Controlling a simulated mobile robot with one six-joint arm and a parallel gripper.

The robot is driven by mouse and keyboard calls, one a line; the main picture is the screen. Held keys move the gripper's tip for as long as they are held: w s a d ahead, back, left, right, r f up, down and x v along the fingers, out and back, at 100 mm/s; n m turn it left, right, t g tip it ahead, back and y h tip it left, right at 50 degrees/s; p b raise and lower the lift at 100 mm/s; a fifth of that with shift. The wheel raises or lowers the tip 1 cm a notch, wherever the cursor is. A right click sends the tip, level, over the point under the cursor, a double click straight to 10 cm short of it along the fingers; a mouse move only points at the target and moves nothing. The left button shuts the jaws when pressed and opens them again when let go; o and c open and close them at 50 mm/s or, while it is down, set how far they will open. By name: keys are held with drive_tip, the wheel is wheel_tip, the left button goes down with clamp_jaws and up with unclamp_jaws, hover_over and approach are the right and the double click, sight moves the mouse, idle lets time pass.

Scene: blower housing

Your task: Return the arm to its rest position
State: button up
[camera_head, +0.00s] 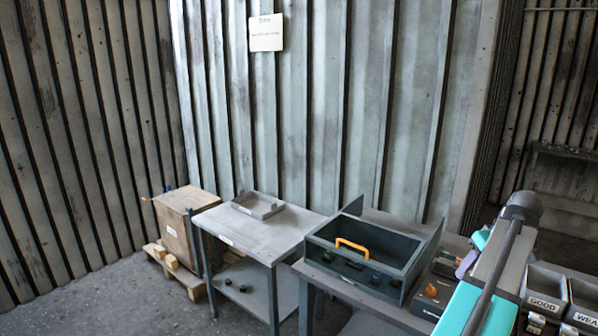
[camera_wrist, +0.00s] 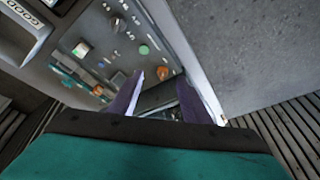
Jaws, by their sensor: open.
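My arm shows as teal and grey links at the right of the head view, raised over the right part of the workbench (camera_head: 381,286). My gripper (camera_wrist: 161,86) shows in the wrist view as two purple fingers, spread apart with nothing held between them. The fingers point over a dark panel (camera_wrist: 93,62) with several knobs and small parts on it. An orange knob (camera_wrist: 162,73) and a green round part (camera_wrist: 144,49) lie near the fingertips in the picture. In the head view I cannot clearly make out the fingers.
A dark open box (camera_head: 335,270) with an orange handle (camera_head: 352,246) stands left of my arm. Bins marked GOOD (camera_head: 543,303) and WEA (camera_head: 587,320) stand close on its right. A grey table (camera_head: 256,247) with a tray (camera_head: 258,205) and a wooden crate (camera_head: 176,232) are further left.

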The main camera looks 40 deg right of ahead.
drive_tip(key=w+a+f+n+g+y+b, duration=0.1)
drive_tip(key=w+a+f, duration=0.5)
drive_tip(key=w+f, duration=0.3)
drive_tip(key=w+a+f+y+b, duration=0.1)
drive_tip(key=w+a+f, duration=0.5)
drive_tip(key=w+f, duration=0.35)
drive_tip(key=w+a+f+n+g+y+b, duration=0.1)
drive_tip(key=w+a+f+y, duration=0.1)
drive_tip(key=w+a+f, duration=0.6)
drive_tip(key=w+a+f+g+b, duration=0.1)
drive_tip(key=w+a+f, duration=0.5)
drive_tip(key=a+f, duration=0.5)
drive_tip(key=s+a+f+n+g+b, duration=0.1)
drive_tip(key=a+f+g, duration=0.1)
drive_tip(key=a+f, duration=0.7)
drive_tip(key=a+f+n+g+b, duration=0.1)
drive_tip(key=a+f+n+b, duration=0.1)
drive_tip(key=a+f, duration=0.75)
drive_tip(key=s+a+f+n+g+h+b, duration=0.1)
drive_tip(key=s+a+f, duration=0.3)
drive_tip(key=s+a, duration=0.3)
drive_tip(key=s+a+f+n+g+h+b, duration=0.1)
drive_tip(key=s+a+f, duration=0.4)
drive_tip(key=a, duration=0.6)
drive_tip(key=s+g, duration=0.1)
drive_tip(key=s, duration=0.1)
drive_tip(key=shift+s+a, duration=0.3)
drive_tip(key=shift+s, duration=0.1)
drive_tip(key=shift+c, duration=0.4)
